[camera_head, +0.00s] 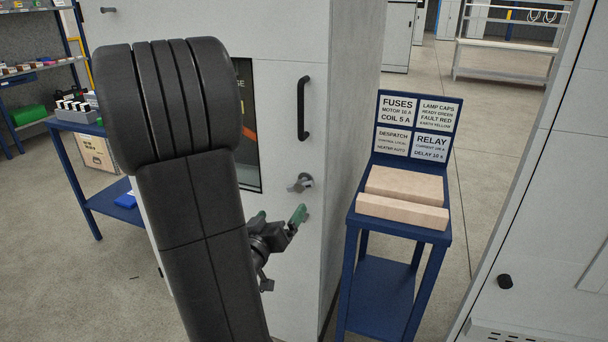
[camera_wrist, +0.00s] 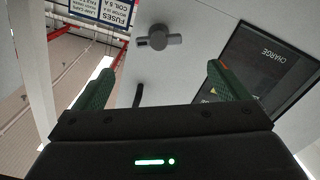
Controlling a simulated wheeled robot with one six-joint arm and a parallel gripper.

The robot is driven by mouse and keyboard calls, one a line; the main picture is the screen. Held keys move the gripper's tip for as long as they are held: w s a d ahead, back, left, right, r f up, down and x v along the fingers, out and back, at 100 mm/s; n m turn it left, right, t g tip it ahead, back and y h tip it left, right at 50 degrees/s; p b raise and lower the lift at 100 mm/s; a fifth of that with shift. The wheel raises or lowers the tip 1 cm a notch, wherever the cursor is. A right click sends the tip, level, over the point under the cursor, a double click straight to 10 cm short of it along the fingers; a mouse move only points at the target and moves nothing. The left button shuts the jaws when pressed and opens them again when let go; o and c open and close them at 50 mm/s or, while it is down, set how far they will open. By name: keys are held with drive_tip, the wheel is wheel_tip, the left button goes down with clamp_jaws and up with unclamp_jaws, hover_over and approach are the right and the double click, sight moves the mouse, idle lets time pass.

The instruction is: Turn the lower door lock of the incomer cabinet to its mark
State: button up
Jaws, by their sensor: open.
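The cabinet door (camera_head: 285,255) is pale grey. A grey metal door lock (camera_head: 300,183) with a short lever sits on it below a black handle (camera_head: 303,108). In the wrist view the lock (camera_wrist: 158,38) shows beyond the fingertips, near the top middle, its lever lying roughly across the picture. No mark around it can be made out. My gripper (camera_head: 281,216) has green fingers. It is in front of the door, below the lock in the head view. The gripper (camera_wrist: 160,70) is open and empty, apart from the lock.
A dark display window (camera_head: 247,125) is beside the lock, partly hidden by my arm. A blue stand (camera_head: 400,228) with labels and pale blocks stands right of the cabinet. Another grey cabinet (camera_head: 545,240) is at far right. A blue shelf table (camera_head: 110,205) is at left.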

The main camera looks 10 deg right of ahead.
sight(299, 188)
drive_tip(key=x, duration=1.3)
drive_tip(key=shift+w+d, duration=0.2)
drive_tip(key=shift+d, duration=0.1)
